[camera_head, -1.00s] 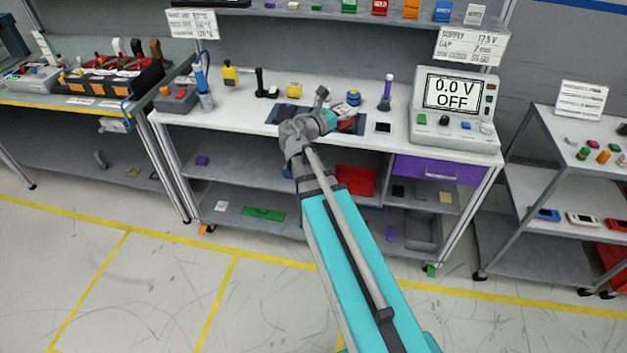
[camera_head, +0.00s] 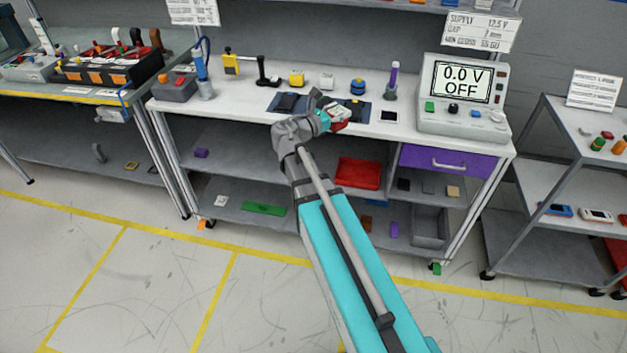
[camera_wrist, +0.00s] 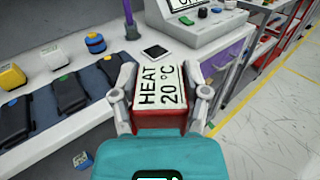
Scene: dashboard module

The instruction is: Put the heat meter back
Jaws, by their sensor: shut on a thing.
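The heat meter (camera_wrist: 162,98) is a red block with a white face reading "HEAT 20 °C". My gripper (camera_wrist: 162,100) is shut on it, one finger on each side, in the wrist view. In the head view my gripper (camera_head: 338,121) holds the red and white heat meter (camera_head: 339,125) at the front of the workbench (camera_head: 235,108). In the wrist view the meter is in front of the bench edge, close to the dark mat. Whether it touches the bench cannot be told.
A dark mat (camera_wrist: 40,132) bears several black devices. A black-screened white pad (camera_wrist: 155,51) and a blue round part (camera_wrist: 95,43) lie behind the meter. The power supply (camera_head: 462,95) reads "0.0 V OFF". A purple drawer (camera_head: 440,163) is below. A cart (camera_head: 545,180) stands right.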

